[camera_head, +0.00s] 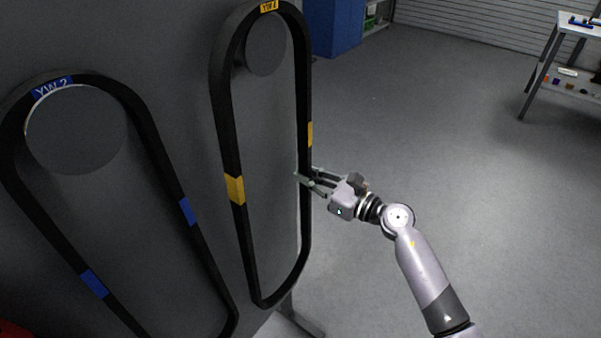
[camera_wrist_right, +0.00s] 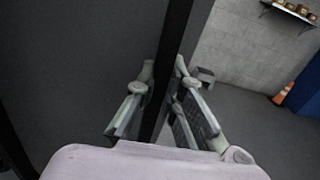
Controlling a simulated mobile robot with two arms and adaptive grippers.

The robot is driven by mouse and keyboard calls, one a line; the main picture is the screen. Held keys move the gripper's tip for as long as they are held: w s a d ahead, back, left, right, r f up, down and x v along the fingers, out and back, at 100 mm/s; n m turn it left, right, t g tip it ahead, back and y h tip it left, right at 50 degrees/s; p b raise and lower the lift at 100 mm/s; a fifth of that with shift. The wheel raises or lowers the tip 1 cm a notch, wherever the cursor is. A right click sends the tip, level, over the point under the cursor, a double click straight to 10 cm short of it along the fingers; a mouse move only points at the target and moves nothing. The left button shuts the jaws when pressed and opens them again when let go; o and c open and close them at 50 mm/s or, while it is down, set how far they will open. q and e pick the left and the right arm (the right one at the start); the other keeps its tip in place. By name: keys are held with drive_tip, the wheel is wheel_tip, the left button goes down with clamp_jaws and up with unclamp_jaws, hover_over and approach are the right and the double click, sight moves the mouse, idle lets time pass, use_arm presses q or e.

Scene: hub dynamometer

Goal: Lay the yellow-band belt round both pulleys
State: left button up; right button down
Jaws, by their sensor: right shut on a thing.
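The yellow-band belt (camera_head: 220,110) is a tall black loop with a yellow label on top and yellow bands on both side runs. Its upper end lies around a dark round disc (camera_head: 265,48), with gaps at the disc's sides. I cannot make out a second pulley inside the lower end. My right gripper (camera_head: 304,176) is shut on the belt's right run, below the right yellow band. In the right wrist view the dark belt run (camera_wrist_right: 177,45) passes between the fingers (camera_wrist_right: 162,92). My left gripper is not in view.
A blue-band belt (camera_head: 150,130) loops around a larger disc (camera_head: 78,130) at left on the same dark grey panel (camera_head: 170,50). A blue cabinet (camera_head: 333,27) stands behind, and a workbench (camera_head: 572,20) at the far right. The floor (camera_head: 450,120) between is clear.

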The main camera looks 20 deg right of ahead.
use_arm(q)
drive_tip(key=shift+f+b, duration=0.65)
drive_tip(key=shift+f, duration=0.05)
use_arm(e)
drive_tip(key=v, duration=0.7)
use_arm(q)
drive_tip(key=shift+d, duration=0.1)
use_arm(e)
drive_tip(key=shift+r, duration=0.1)
